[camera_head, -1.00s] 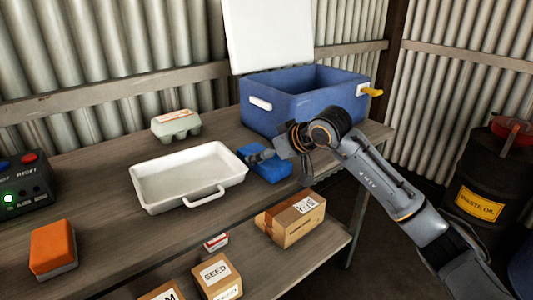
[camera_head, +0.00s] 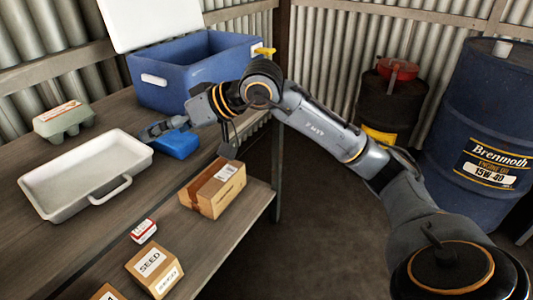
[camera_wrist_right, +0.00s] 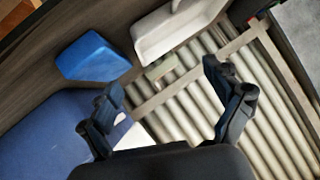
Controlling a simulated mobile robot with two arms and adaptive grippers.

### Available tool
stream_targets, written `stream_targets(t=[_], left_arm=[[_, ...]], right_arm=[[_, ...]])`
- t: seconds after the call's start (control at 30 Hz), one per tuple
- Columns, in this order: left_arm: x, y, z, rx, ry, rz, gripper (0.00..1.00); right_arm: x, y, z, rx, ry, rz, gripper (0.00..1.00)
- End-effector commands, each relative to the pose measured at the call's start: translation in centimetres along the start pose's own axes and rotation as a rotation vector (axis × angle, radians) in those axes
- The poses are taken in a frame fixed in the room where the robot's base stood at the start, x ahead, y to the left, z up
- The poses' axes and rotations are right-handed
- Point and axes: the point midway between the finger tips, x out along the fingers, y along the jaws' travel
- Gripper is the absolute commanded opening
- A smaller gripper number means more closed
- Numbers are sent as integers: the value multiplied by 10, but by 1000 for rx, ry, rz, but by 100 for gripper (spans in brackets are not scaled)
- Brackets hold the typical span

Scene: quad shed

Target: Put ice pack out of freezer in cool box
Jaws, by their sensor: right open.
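The ice pack (camera_head: 178,145) is a blue block lying on the bench between the white tray and the cool box. It also shows at the upper left of the right wrist view (camera_wrist_right: 93,58). The cool box (camera_head: 190,75) is blue with a white handle, and its white lid (camera_head: 145,18) stands open. My right gripper (camera_head: 153,130) reaches in from the right, in front of the cool box and by the ice pack. In the right wrist view its fingers (camera_wrist_right: 165,90) are spread with nothing between them. My left gripper is in neither view.
A white tray (camera_head: 50,202) with a handle lies left of the ice pack. A grey egg carton (camera_head: 64,121) is behind it. Cardboard boxes (camera_head: 214,187) stand on the lower shelf. Drums (camera_head: 480,150) stand at the right; the floor before them is clear.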

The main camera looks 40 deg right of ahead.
Motion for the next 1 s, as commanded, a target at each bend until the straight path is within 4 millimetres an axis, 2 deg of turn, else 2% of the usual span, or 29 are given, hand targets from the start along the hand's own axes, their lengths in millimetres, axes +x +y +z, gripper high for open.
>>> stream_targets(t=[0.03,0.1,0.17,0.2,0.23,0.27,0.33,0.37,0.4,0.47,0.5,0.57,0.63,0.67,0.7,0.73,0.77,0.8,0.9,1.0], left_arm=[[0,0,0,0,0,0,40],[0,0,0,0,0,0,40],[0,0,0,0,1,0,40],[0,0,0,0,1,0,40],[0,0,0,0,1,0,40],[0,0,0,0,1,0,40],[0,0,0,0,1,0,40],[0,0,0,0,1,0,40],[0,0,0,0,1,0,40],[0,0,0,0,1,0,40],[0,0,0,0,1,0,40],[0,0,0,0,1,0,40],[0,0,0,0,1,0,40],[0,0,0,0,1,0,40],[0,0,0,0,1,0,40],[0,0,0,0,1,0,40],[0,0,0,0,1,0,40],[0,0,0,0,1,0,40],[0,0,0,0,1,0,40],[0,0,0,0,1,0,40]], right_arm=[[14,-34,13,158,13,-151,90],[20,-83,20,463,31,-396,90],[13,-117,18,771,29,-609,90],[6,-132,13,985,18,-746,90],[-1,-138,9,1152,6,-845,90],[-9,-141,4,1322,-10,-943,90],[-24,-132,-6,1726,-50,-1163,90],[-30,-122,-8,1903,-68,-1255,90],[-35,-104,-9,2138,-91,-1377,90],[-38,-69,-1,2492,-119,-1564,90],[-37,-43,11,-2611,122,1621,90],[-32,-2,40,-2277,83,1411,90],[-22,41,92,-1881,14,1195,90],[-17,55,119,-1711,-21,1112,90],[-12,70,157,-1498,-73,1017,90],[-9,78,186,-1344,-112,952,90],[-7,82,217,-1194,-155,892,90],[-5,84,256,-1005,-213,822,90],[-9,72,345,-593,-358,688,90],[-19,48,411,-283,-483,602,90]])
